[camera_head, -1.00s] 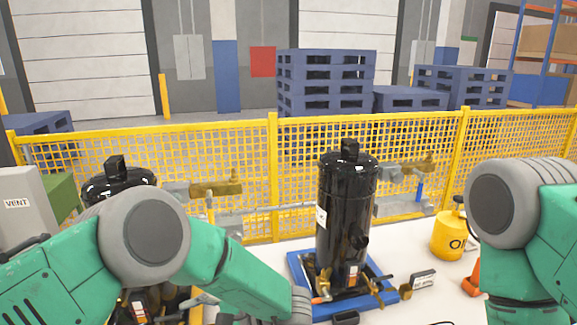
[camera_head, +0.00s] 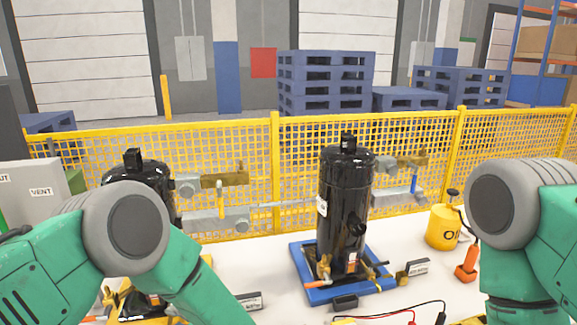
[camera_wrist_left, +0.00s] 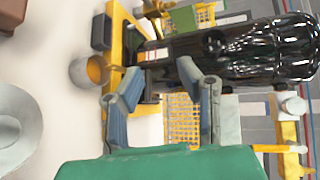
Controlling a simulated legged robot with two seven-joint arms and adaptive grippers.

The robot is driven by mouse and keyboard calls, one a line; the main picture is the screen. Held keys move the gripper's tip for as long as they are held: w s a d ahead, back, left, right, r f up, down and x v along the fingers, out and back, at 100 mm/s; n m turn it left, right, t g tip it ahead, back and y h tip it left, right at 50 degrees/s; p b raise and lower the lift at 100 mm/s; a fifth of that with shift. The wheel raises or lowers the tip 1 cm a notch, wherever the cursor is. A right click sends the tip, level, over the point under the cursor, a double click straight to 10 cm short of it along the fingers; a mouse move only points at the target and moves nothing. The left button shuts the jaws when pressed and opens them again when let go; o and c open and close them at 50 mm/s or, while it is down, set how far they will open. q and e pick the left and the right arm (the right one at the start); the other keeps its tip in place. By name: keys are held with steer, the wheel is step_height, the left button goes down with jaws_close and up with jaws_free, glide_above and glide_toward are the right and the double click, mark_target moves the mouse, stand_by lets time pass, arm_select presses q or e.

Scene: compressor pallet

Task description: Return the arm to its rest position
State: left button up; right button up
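My left arm (camera_head: 110,245) comes in from the left in the head view, bent at the elbow, its forearm running down past the bottom edge. My left gripper (camera_wrist_left: 160,76) shows in the left wrist view with its two grey fingers apart and nothing seen between them. Beyond the fingers lies a black compressor (camera_wrist_left: 245,50) on a yellow base (camera_wrist_left: 118,40). My right arm (camera_head: 525,225) is at the right of the head view; its gripper is outside the picture.
A black compressor (camera_head: 342,200) stands on a blue pallet (camera_head: 318,295). Another compressor (camera_head: 148,178) is partly behind my left arm. A yellow cylinder (camera_head: 443,228) is at right. Cables (camera_head: 385,316) lie at the front. A yellow mesh fence (camera_head: 275,175) runs behind.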

arm_select(q)
steer(key=s+a+f+h, duration=0.1)
steer(key=s+f+h, duration=0.2)
steer(key=s+a+f+n+h, duration=0.1)
steer(key=s+a+f+h, duration=0.1)
steer(key=s+f+h, duration=0.1)
steer(key=s+a+f+h, duration=0.1)
steer(key=s+f+h, duration=0.2)
steer(key=s+f, duration=0.1)
steer(key=shift+a+f+n, duration=0.15)
steer(key=shift+f+n, duration=0.15)
steer(key=shift+f, duration=0.4)
steer(key=s+n+g+h, duration=0.55)
steer(key=s+g, duration=0.25)
steer(key=s, duration=1.8)
steer(key=w+f+m+t+y+b, duration=0.1)
steer(key=w+f+b, duration=0.2)
steer(key=f+b, duration=0.6)
steer(key=shift+w+f+b, duration=0.2)
steer(key=shift+f+b, duration=0.15)
steer(key=shift+b, duration=0.2)
